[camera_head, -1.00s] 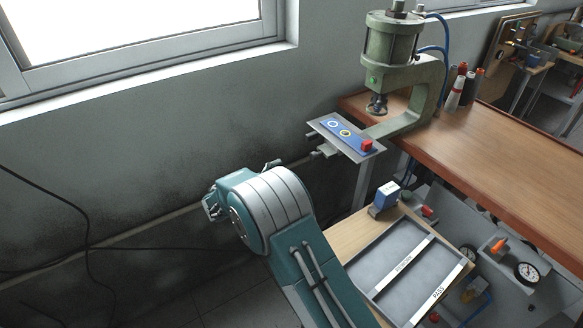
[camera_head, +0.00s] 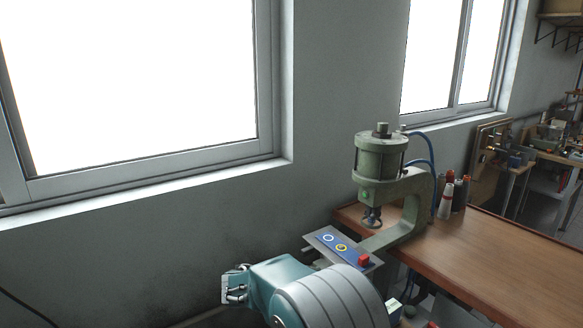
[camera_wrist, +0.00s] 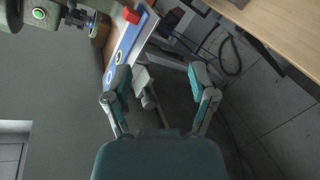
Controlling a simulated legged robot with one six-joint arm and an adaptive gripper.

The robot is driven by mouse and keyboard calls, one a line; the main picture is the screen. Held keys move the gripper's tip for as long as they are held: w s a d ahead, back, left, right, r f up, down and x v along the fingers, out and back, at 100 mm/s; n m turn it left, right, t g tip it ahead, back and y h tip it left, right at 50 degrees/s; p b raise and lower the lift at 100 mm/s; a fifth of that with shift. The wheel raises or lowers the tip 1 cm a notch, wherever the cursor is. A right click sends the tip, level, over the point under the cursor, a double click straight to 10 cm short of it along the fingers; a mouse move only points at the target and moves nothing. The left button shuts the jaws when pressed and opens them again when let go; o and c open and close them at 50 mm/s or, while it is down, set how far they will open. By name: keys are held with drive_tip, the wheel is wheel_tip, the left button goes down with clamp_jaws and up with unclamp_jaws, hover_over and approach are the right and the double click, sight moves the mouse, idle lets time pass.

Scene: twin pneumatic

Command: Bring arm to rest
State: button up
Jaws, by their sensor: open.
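My arm fills the lower middle of the head view, its teal and grey joint rising in front of the press bench. My gripper (camera_wrist: 168,82) shows in the wrist view with its two teal fingers spread apart and nothing between them. The green pneumatic press (camera_head: 384,165) stands upright on the wooden bench. A blue control panel (camera_head: 340,244) with a red button (camera_head: 363,260) juts out in front of it, and the panel also shows in the wrist view (camera_wrist: 124,45), beyond the left finger.
The wooden bench (camera_head: 480,262) runs off to the right, with several bottles (camera_head: 452,195) beside the press. A grey wall with windows (camera_head: 130,85) lies behind on the left. The wrist view shows dark floor (camera_wrist: 270,110) to the right, with a black cable (camera_wrist: 230,55).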

drive_tip(key=s+d+r+m+g+y, duration=0.25)
drive_tip(key=s+d+r, duration=0.2)
drive_tip(key=s, duration=0.35)
drive_tip(key=s+d+r+m+g+y, duration=0.1)
drive_tip(key=s+d+r+m+y, duration=0.25)
drive_tip(key=s+d, duration=0.3)
drive_tip(key=s+r+m+t+y, duration=0.1)
drive_tip(key=s+m+t+y, duration=0.2)
drive_tip(key=s, duration=1.4)
drive_tip(key=a+m+y, duration=0.1)
drive_tip(key=m+y, duration=0.2)
drive_tip(key=y, duration=0.1)
drive_tip(key=shift+m, duration=0.3)
